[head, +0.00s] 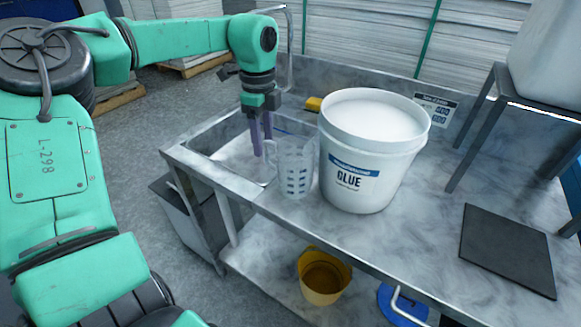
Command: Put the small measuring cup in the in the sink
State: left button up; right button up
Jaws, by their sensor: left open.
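A clear measuring cup (294,172) with dark markings stands upright on the steel counter, just right of the sink and left of a white glue bucket. The sink (205,148) is a rectangular basin at the left end of the counter. My left gripper (262,146) points down over the sink's right side, beside the cup's handle side. Its purple fingers are open, and I cannot tell whether they touch the cup's handle. The sink floor is partly hidden by the gripper and the front rim. My right gripper is not in view.
The large white glue bucket (362,155) stands close to the cup's right. A yellow object (314,104) lies behind. A dark mat (506,248) and a metal stand (478,130) are at the right. A yellow bucket (323,277) sits on the lower shelf.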

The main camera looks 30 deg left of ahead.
aim_at(266, 161)
pick_arm(q)
notch_tip(266, 161, down, 6)
jog(key=shift+w+r+p, duration=0.15)
jog(key=shift+r+p, duration=0.05)
jog(key=shift+p, duration=0.35)
jog(key=shift+f, duration=0.3)
jog(key=shift+w, duration=0.1)
grip_shut()
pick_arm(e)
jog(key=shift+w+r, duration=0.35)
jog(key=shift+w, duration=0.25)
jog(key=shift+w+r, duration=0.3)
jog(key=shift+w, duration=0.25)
